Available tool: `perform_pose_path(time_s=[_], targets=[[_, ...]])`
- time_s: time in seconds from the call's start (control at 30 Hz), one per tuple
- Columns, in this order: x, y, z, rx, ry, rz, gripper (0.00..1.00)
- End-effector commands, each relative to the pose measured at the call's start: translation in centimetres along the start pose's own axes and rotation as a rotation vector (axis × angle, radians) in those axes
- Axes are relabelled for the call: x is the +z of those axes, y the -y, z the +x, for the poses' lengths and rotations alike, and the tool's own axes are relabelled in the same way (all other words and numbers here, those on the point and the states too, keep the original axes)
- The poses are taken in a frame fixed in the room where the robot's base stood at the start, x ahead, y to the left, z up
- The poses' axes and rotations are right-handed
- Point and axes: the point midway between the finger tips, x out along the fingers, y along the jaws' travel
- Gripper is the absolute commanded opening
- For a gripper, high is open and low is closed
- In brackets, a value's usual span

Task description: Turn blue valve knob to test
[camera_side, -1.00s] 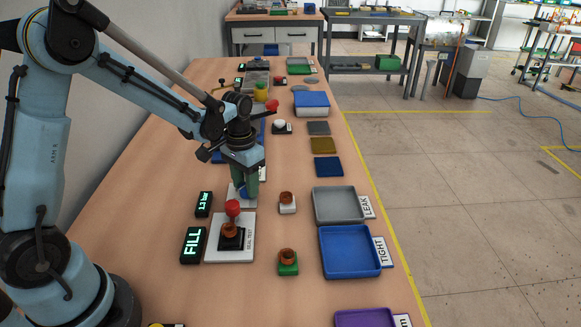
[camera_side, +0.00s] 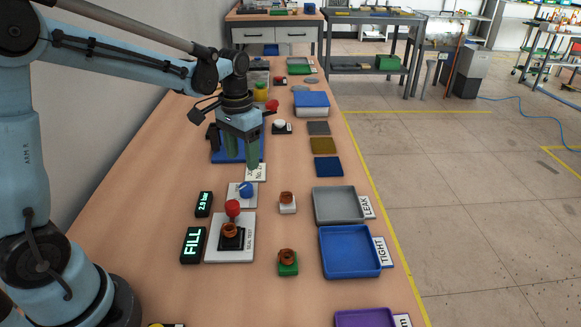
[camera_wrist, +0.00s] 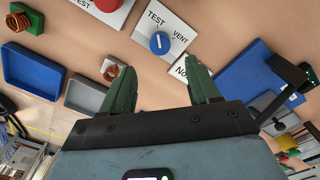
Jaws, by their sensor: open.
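The blue valve knob (camera_side: 246,189) sits on a small white plate in the side view. In the wrist view the knob (camera_wrist: 159,43) shows a white line that points up toward the word TEST (camera_wrist: 157,18). The word VENT (camera_wrist: 181,38) is to its right. My gripper (camera_side: 242,158) is open and empty, raised above and behind the knob, apart from it. In the wrist view both green fingers of my gripper (camera_wrist: 161,68) are spread, with the knob beyond their tips.
A pressure display (camera_side: 204,204) appears to read 2.9 bar, and a FILL display (camera_side: 193,245) is lit. A red knob (camera_side: 232,208) stands near the seal test plate (camera_side: 215,256). A grey tray (camera_side: 338,205) and a blue tray (camera_side: 350,252) lie to the right.

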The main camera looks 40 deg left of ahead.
Motion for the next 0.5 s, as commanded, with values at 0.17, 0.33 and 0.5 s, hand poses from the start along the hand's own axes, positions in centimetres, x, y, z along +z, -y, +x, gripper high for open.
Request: perform_pose_path(time_s=[0.17, 0.33, 0.5], targets=[[0.0, 0.0, -2.4, 0.0, 0.0, 0.0, 0.61], [0.0, 0.0, -3.5, 0.0, 0.0, 0.0, 0.61], [0.0, 0.0, -3.7, 0.0, 0.0, 0.0, 0.61]])
